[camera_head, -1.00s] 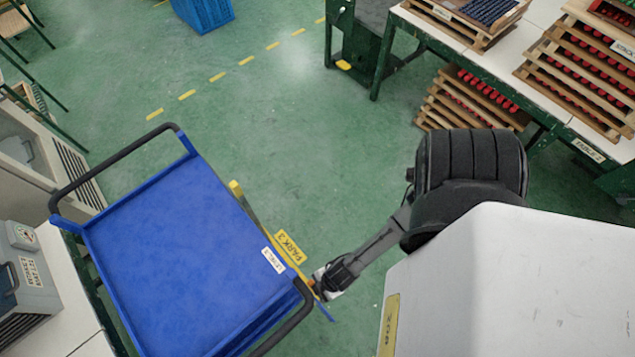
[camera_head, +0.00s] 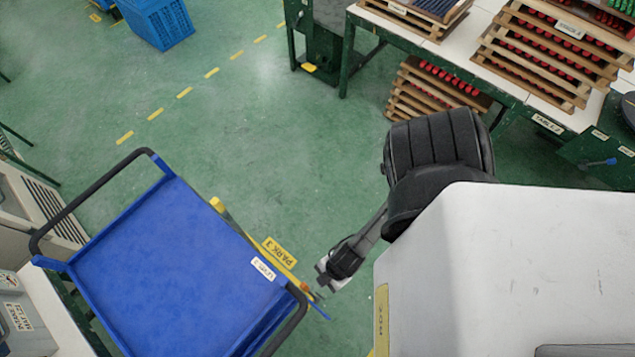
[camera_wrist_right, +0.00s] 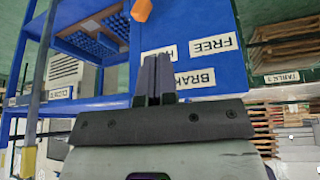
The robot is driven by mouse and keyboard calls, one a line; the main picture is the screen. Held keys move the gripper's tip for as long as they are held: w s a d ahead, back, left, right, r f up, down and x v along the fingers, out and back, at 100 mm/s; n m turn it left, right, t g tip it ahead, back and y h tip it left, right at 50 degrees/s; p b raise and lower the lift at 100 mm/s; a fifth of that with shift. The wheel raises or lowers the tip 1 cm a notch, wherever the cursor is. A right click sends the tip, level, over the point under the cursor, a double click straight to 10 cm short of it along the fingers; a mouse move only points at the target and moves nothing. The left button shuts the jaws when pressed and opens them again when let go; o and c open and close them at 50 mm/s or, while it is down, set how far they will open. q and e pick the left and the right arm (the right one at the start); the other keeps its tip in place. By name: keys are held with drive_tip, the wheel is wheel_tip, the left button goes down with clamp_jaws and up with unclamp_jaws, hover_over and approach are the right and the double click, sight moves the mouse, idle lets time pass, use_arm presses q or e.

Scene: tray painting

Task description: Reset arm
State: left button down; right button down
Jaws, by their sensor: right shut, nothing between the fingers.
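My right gripper (camera_head: 317,290) is beside the blue cart's (camera_head: 175,265) right corner in the head view, at the end of my black and grey arm. In the right wrist view its two dark fingers (camera_wrist_right: 153,78) are pressed together with nothing between them. They point at the cart's blue panel (camera_wrist_right: 210,15), which carries upside-down FREE and BRAKE labels. An orange lever end (camera_wrist_right: 141,10) shows just beyond the fingertips, apart from them in the picture. My left gripper is not in view.
A table (camera_head: 515,92) with stacked wooden trays stands at the upper right, with another tray stack (camera_head: 430,95) below it. A blue crate (camera_head: 160,25) is on the floor at the top left. A grey case (camera_head: 18,318) is at lower left. Open green floor lies between.

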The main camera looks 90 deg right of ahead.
idle(0.6)
drive_tip(key=w+d+r+m+h, duration=0.1)
drive_tip(key=w+d+r+m, duration=0.15)
drive_tip(key=r, duration=0.45)
drive_tip(key=w+d+r+m+h, duration=0.1)
drive_tip(key=w+r, duration=0.2)
drive_tip(key=r, duration=0.4)
drive_tip(key=w+d+r+m+h, duration=0.1)
drive_tip(key=w+d+r+m, duration=0.15)
drive_tip(key=r, duration=0.55)
wheel_tip(320, 180, up, 13)
drive_tip(key=a+p, duration=0.1)
drive_tip(key=p, duration=1.3)
drive_tip(key=shift+s+a, duration=0.2)
drive_tip(key=shift+s, duration=0.05)
